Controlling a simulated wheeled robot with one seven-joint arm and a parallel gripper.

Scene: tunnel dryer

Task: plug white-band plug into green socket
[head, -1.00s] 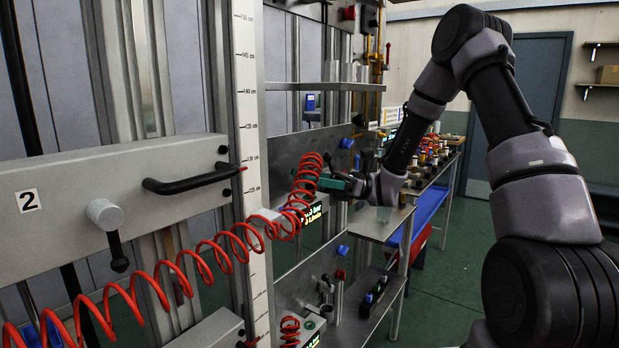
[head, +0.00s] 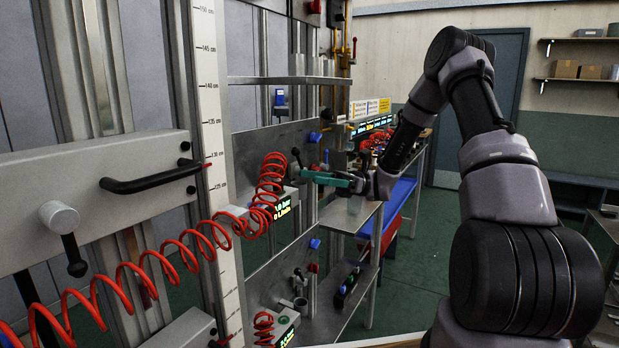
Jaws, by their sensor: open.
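My gripper (head: 318,178), with teal fingers, is open beside the upper grey panel, just right of the top of a red coiled hose (head: 270,180). I cannot make out anything between its fingers. I cannot pick out the white-band plug or the green socket at this size. A dark holder (head: 347,287) with small blue and red parts stands on the lower shelf, below my gripper; I cannot tell whether plugs are among them.
A small unit with a lit green display (head: 283,211) sits below my gripper. Blue knobs (head: 314,137) and a black lever (head: 296,156) stick out nearby. A bench with a blue side (head: 398,205) stands behind. Green floor (head: 420,270) is open at right.

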